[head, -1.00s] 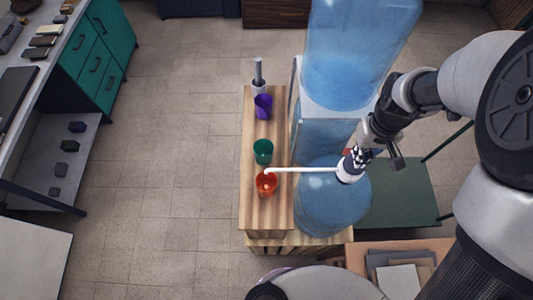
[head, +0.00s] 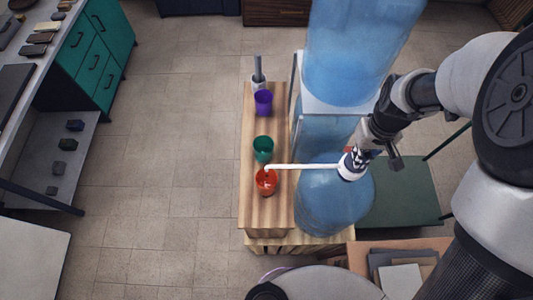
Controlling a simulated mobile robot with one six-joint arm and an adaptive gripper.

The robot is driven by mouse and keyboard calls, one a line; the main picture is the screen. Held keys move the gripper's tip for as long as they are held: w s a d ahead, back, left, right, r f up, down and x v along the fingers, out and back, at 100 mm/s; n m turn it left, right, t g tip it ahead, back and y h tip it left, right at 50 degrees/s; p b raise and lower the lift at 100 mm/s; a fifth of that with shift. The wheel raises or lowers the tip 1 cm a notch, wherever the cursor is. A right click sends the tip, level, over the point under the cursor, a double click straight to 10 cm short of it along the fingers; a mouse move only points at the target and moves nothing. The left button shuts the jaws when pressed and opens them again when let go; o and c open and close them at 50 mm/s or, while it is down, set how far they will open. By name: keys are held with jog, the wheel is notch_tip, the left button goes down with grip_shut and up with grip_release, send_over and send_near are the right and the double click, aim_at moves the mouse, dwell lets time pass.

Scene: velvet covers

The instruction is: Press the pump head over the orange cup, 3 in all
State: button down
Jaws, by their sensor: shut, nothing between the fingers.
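The orange cup (head: 266,188) stands on the wooden shelf (head: 256,218), below the tip of a long white spout (head: 305,166). Something pale shows inside the cup; its level is unclear. The spout runs left from the white pump head (head: 346,170) on top of a big blue bottle (head: 335,205). My gripper (head: 352,158) is directly at the pump head, with its shut fingertips at or on its top. The picture does not settle whether it is pressed down. A green cup (head: 263,149) and a purple cup (head: 263,102) stand farther back on the shelf.
A second large blue bottle (head: 358,50) stands upright behind the pump bottle. A small holder with a grey handle (head: 258,72) is at the shelf's far end. A dark green table (head: 405,195) is to the right. Floor is clear left of the shelf.

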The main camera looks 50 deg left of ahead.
jog(key=shift+r+p, duration=1)
jog(key=shift+r, duration=0.4)
jog(key=shift+f, duration=0.15)
jog(key=shift+f+b, duration=1.15)
jog(key=shift+f, duration=0.15)
jog(key=shift+r, duration=0.1)
jog(key=shift+r+p, duration=1)
jog(key=shift+r, duration=0.35)
jog(key=shift+r, duration=0.1)
notch_tip(320, 180, up, 6)
jog(key=p, duration=0.4)
